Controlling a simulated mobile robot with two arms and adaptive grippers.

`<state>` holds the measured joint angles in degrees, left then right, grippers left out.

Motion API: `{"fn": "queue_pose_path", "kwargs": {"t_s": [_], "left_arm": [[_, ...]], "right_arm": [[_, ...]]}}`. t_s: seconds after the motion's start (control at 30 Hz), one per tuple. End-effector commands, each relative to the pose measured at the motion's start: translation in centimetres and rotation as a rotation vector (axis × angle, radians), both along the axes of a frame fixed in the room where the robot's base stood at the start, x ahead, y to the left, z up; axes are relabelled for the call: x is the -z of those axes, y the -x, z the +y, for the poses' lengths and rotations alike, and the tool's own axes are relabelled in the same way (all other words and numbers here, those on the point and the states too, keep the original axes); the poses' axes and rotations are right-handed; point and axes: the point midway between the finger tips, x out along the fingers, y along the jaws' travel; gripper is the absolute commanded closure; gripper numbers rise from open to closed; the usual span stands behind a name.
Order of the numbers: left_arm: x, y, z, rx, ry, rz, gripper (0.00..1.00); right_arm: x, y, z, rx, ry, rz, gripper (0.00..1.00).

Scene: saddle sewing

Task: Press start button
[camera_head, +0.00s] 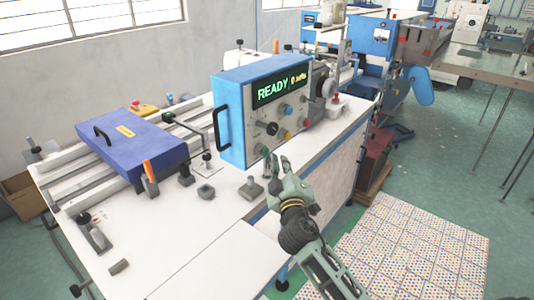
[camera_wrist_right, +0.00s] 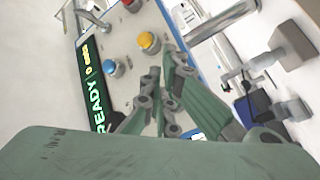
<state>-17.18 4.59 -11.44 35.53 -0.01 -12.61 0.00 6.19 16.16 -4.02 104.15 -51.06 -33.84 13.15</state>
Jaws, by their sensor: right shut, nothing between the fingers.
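The blue control box (camera_head: 232,125) stands on the white machine table, its display (camera_head: 280,88) reading "READY" in green. Its grey front panel carries a green button (camera_head: 265,151) at the lower left, a yellow button (camera_head: 285,135), a red button (camera_head: 305,122) and blue ones above. My right gripper (camera_head: 278,164) is shut and empty, just in front of the panel's lower edge near the green button. In the right wrist view my fingers (camera_wrist_right: 165,92) point at the panel, with the yellow button (camera_wrist_right: 149,42) and a blue button (camera_wrist_right: 109,67) beyond. The green button is not visible there. My left gripper is out of view.
A purple-blue box (camera_head: 130,145) with a black handle lies on the table at left. Small grey clamps (camera_head: 206,192) stand in front of the control box. A patterned mat (camera_head: 410,255) covers the floor at right.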

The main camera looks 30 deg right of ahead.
Motion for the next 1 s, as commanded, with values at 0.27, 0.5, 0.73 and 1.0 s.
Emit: {"fn": "queue_pose_path", "kwargs": {"t_s": [0.27,0.5,0.73,1.0], "left_arm": [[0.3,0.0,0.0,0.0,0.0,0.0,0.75],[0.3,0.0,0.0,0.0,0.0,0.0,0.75],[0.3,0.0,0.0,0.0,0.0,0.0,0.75],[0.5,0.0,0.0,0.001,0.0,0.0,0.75]], "right_arm": [[0.0,-0.6,0.3,0.001,-0.001,-0.001,1.0],[0.0,-0.8,0.3,0.0,0.0,0.0,1.0],[0.0,-0.8,0.3,0.0,0.0,0.0,1.0],[0.0,-1.1,0.5,0.0,0.0,0.0,1.0]]}}
